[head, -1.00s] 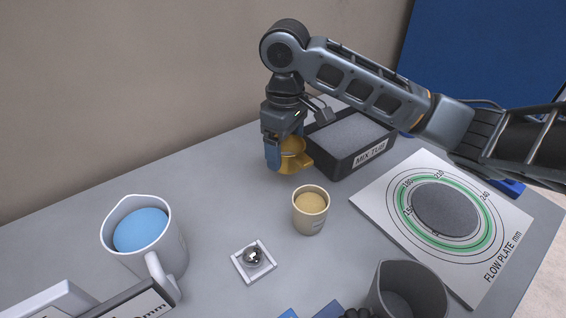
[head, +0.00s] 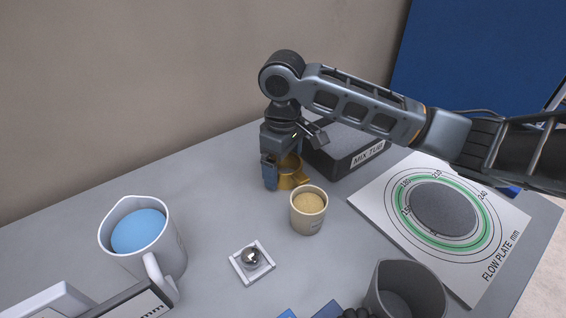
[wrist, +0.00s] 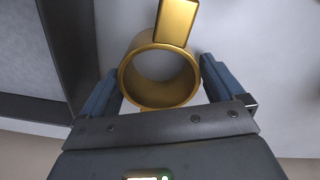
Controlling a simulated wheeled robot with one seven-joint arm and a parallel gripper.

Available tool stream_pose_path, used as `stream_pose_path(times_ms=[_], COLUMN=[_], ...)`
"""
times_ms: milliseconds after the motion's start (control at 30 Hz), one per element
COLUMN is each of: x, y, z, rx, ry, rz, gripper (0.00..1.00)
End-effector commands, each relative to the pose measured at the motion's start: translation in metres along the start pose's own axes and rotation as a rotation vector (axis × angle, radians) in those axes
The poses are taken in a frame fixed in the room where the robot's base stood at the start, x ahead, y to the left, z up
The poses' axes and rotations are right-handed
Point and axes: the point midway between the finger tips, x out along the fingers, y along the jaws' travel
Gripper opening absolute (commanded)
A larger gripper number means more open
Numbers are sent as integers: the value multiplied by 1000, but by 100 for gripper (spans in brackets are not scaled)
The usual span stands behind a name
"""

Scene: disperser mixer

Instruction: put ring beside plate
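The gold ring (head: 291,173) with a side handle appears to rest on the table in front of the mix tub, behind the beige cup. My gripper (head: 282,178) is down around it. In the wrist view, the ring (wrist: 160,78) lies between my blue fingers (wrist: 160,80), with narrow gaps showing beside it, so the fingers look open. The handle points away from the gripper's palm. The white flow plate (head: 376,199), printed with black and green circles around a grey disc, lies to the right, apart from the ring.
The black mix tub (head: 331,166) is close behind the ring. The beige cup (head: 308,222) stands just in front. A white jug (head: 171,238) with blue contents, a ball on a small white tray (head: 240,262) and a dark grey cup (head: 374,300) stand nearer. Clear table lies left of the ring.

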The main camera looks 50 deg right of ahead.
Motion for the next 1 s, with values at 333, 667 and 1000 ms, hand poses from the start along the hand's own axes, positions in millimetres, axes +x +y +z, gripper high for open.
stream_pose_path(times_ms=[333,667,1000], x=[-5,-60,-116], y=[0,0,0], z=[0,-1,0], rx=[0,-2,-2], ry=[1,4,1], rz=[1,1,3], gripper=[100,100,100])
